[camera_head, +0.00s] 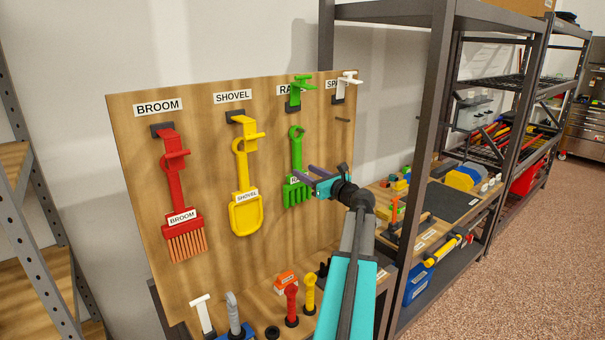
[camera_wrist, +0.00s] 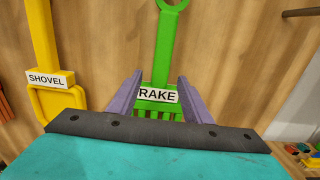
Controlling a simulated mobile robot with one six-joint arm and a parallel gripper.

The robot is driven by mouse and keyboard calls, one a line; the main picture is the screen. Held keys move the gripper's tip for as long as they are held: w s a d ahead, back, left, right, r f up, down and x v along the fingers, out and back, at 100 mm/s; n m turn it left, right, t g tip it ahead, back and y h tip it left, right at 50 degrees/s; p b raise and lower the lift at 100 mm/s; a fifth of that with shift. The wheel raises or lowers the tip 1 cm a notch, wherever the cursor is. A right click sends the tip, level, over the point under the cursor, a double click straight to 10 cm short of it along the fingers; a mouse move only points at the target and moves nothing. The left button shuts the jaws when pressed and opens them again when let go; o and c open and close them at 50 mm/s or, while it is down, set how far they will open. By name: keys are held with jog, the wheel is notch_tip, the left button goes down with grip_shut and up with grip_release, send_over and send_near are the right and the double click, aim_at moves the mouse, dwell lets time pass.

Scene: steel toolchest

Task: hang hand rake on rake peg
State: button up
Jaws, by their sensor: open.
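The hand rake (camera_head: 296,160) is green, with a ring at its top and a tined head at its bottom. It is upright against the wooden board, its ring below the green rake peg (camera_head: 300,92). A gap shows between the ring and the peg; what supports the rake is not clear. My gripper (camera_head: 308,174) is open in front of the rake's head. In the wrist view, the purple fingers of my gripper (camera_wrist: 160,82) stand either side of the rake (camera_wrist: 160,60) near its "RAKE" label. Contact cannot be told. My gripper hides the lower tines.
A red broom (camera_head: 174,185) and a yellow shovel (camera_head: 242,165) hang to the left. A white peg (camera_head: 345,86) and a thin bare peg (camera_head: 342,119) are to the right. Several small tools stand below. A dark shelf post (camera_head: 428,130) rises right of the board.

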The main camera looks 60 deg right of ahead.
jog(key=b+v, duration=0.2)
jog(key=v, duration=0.8)
dwell(0.4)
